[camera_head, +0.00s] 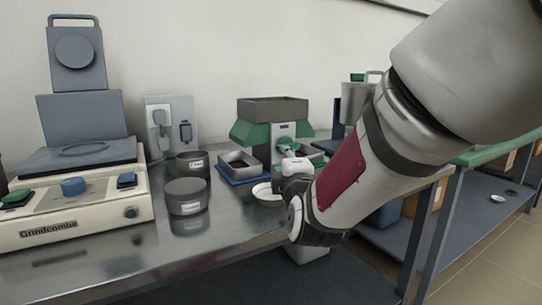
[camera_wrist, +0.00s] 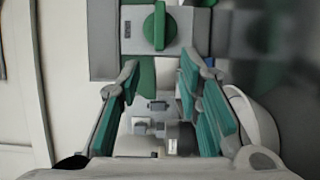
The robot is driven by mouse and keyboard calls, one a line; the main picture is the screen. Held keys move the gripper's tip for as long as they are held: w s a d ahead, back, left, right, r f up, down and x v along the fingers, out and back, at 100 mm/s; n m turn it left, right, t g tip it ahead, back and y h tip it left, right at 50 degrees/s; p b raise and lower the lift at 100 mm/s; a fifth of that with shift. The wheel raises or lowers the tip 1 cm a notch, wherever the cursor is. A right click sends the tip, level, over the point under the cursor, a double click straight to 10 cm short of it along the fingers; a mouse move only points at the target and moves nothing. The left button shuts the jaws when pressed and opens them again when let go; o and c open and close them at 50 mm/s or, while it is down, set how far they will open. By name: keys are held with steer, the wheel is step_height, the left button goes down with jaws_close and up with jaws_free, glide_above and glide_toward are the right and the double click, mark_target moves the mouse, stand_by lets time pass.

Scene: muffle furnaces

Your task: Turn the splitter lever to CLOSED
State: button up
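The splitter (camera_head: 273,107) stands on the steel bench, with a grey hopper on top, green sloped sides and a grey front plate. In the wrist view its lever, a round green knob with a raised bar (camera_wrist: 159,25), sits on a grey plate at the top of the picture. The bar looks lined up with the picture's vertical. My gripper (camera_wrist: 160,72) is open, its two teal-padded fingers apart and nothing held between them. The knob shows beyond the fingertips, apart from them. In the head view my gripper (camera_head: 292,161) is in front of the splitter and partly hides its front.
A grey pan (camera_head: 239,160) on a blue base stands at the splitter's left. Two dark labelled containers (camera_head: 187,196) and a Grindcombs machine (camera_head: 75,205) are further left. A white dish (camera_head: 263,194) lies below my gripper. The bench front (camera_head: 150,262) is clear.

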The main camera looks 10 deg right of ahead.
steer(key=shift+s+a, duration=0.1)
steer(key=shift+s, duration=1.75)
